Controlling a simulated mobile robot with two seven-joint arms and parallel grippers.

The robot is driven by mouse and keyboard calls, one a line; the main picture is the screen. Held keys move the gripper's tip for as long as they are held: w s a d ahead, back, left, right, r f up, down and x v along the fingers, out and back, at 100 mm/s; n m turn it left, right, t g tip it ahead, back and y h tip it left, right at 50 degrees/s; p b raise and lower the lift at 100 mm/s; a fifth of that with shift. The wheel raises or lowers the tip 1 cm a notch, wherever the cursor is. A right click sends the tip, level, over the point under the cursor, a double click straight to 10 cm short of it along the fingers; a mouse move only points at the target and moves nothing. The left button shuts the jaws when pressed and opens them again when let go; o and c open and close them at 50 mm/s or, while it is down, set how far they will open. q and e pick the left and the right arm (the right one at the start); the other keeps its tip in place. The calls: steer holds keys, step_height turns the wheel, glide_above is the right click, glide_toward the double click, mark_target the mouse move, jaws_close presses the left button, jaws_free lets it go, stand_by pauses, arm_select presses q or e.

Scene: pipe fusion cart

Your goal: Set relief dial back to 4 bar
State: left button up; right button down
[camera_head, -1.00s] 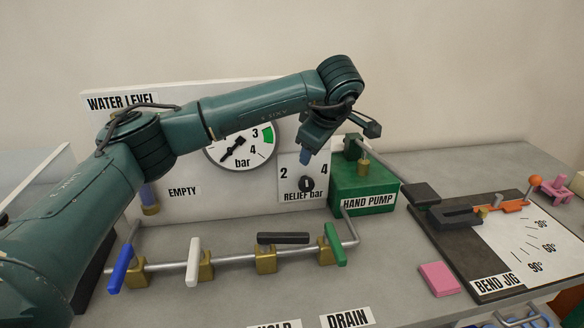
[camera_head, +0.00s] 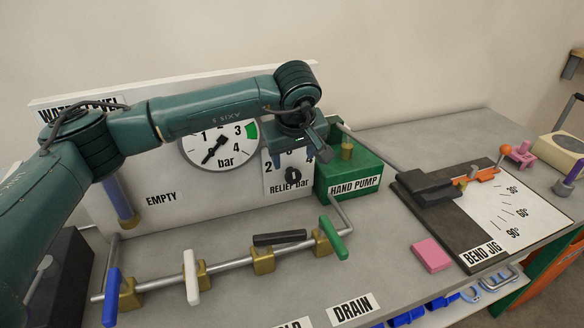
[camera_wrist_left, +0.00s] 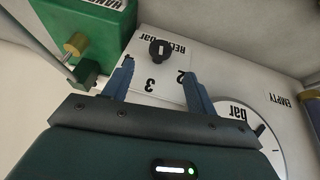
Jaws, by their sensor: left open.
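The relief dial is a round black knob (camera_head: 292,175) on a white plate marked RELIEF bar, on the upright panel. Its 2 shows at left in the head view; my gripper covers the plate's upper and right part. In the left wrist view the knob (camera_wrist_left: 160,49) appears upside down with a short white mark, and the 2 and 3 are readable; I cannot tell which number it points to. My left gripper (camera_head: 312,150) is open and empty in front of the plate. In the wrist view its blue fingers (camera_wrist_left: 158,80) are apart, with the knob beyond their tips, untouched.
The green hand pump (camera_head: 348,178) stands close to the right of the dial. A pressure gauge (camera_head: 220,145) is left of it. A pipe with several valve handles (camera_head: 190,277) runs in front. The bend jig (camera_head: 440,225) and a pink block (camera_head: 431,254) lie right.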

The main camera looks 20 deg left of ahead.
mark_target(293, 172)
arm_select(q)
steer(key=p+x, duration=0.1)
steer(key=x, duration=0.7)
steer(key=shift+r, duration=0.1)
steer(key=c, duration=1)
